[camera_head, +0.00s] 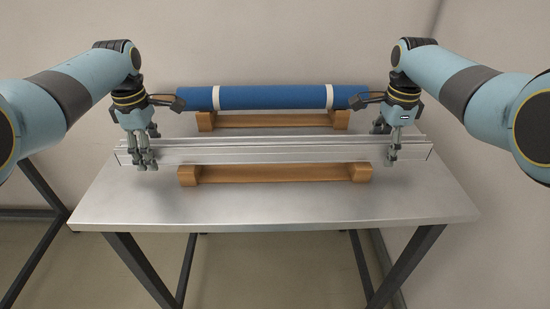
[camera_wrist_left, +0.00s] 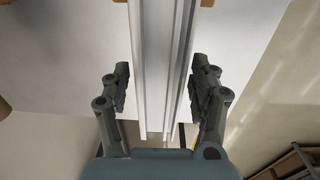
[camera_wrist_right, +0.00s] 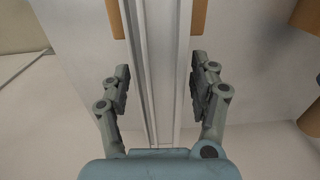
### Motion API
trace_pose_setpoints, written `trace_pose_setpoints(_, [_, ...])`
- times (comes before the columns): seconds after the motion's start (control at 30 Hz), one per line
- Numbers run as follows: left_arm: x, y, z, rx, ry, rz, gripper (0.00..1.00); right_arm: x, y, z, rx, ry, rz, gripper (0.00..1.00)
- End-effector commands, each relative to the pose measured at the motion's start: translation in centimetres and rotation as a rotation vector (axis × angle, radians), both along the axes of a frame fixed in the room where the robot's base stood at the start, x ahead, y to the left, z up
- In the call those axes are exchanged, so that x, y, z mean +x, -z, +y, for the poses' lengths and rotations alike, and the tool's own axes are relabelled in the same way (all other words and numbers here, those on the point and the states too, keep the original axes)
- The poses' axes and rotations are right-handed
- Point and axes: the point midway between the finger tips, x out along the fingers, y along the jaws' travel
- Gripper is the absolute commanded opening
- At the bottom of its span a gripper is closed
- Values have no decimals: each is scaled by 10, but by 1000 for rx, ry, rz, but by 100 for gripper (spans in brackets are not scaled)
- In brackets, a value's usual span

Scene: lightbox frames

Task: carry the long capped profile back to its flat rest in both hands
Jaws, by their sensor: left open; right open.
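The long silver profile (camera_head: 270,154) lies level across the table, above the front wooden rest (camera_head: 275,173). Wood shows on both sides of it in both wrist views; the contact underneath is hidden. My left gripper (camera_head: 146,160) points down near the profile's left end. My right gripper (camera_head: 392,153) points down near its right end. Both are open, with fingers on either side of the profile. Gaps show between fingers and profile in the left wrist view (camera_wrist_left: 161,78) and the right wrist view (camera_wrist_right: 161,78). I cannot make out the end caps clearly.
A blue tube (camera_head: 270,98) with two white bands lies on a second wooden rest (camera_head: 262,121) behind the profile, close to both wrists. The grey table (camera_head: 280,210) is clear in front. A wall stands behind the table.

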Motion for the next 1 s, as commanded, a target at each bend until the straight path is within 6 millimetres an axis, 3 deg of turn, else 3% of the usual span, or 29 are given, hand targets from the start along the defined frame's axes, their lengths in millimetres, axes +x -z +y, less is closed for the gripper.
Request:
trace_pose_setpoints(0.13, [1,-5,0,0,0,-2,61,0,0,0,0,0,0,61])
trace_pose_setpoints(0.27, [1,-24,0,0,0,-5,61,0,0,0,0,0,0,61])
trace_pose_setpoints(0.5, [-1,-78,0,0,0,-4,61,0,0,0,0,0,0,61])
trace_pose_setpoints(0.7, [-2,-110,0,0,0,-2,61,0,0,0,0,0,0,61])
trace_pose_setpoints(0.87, [-3,-119,0,0,0,0,61,0,-4,0,0,0,-1,61])
trace_pose_setpoints(1.0, [-3,-120,0,0,0,0,61,1,-22,0,0,0,-4,61])
